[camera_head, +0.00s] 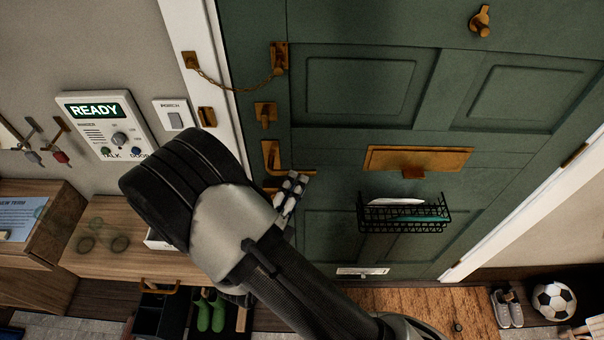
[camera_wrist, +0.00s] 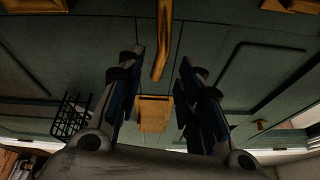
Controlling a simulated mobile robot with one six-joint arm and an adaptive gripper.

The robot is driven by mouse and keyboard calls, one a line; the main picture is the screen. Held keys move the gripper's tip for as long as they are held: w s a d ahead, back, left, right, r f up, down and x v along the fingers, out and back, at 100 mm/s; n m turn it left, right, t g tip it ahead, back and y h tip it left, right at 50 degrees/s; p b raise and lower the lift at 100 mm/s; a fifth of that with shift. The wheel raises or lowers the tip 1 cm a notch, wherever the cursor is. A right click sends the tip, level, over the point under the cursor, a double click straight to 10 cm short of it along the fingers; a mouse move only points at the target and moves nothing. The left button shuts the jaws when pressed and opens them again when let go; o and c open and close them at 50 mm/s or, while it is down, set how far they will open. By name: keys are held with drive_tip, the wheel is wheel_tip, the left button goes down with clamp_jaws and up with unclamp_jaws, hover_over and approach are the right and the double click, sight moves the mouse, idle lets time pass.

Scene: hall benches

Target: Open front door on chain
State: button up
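The green front door (camera_head: 365,85) looks shut in its white frame (camera_head: 205,40). A brass chain (camera_head: 235,88) hangs slack between a mount on the frame (camera_head: 190,60) and a brass holder on the door (camera_head: 279,58). Below are a brass latch (camera_head: 265,113) and a lever handle (camera_head: 290,172). My gripper (camera_head: 292,190) is at the handle, partly hidden by my arm in the head view. In the wrist view my gripper (camera_wrist: 160,85) is open, and a brass bar (camera_wrist: 163,40), apparently the lever, lies between the fingers. I cannot tell whether they touch.
A brass letter plate (camera_head: 418,159) and a black wire basket (camera_head: 404,215) are on the door. A door-entry panel reading READY (camera_head: 108,125) and a porch switch (camera_head: 172,115) are on the left wall. Shoes (camera_head: 507,308) and a football (camera_head: 553,301) lie at right.

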sight(302, 171)
drive_tip(key=x, duration=0.5)
drive_tip(key=shift+w+b, duration=0.15)
drive_tip(key=shift+b, duration=0.2)
drive_tip(key=shift+c, duration=0.5)
clamp_jaws()
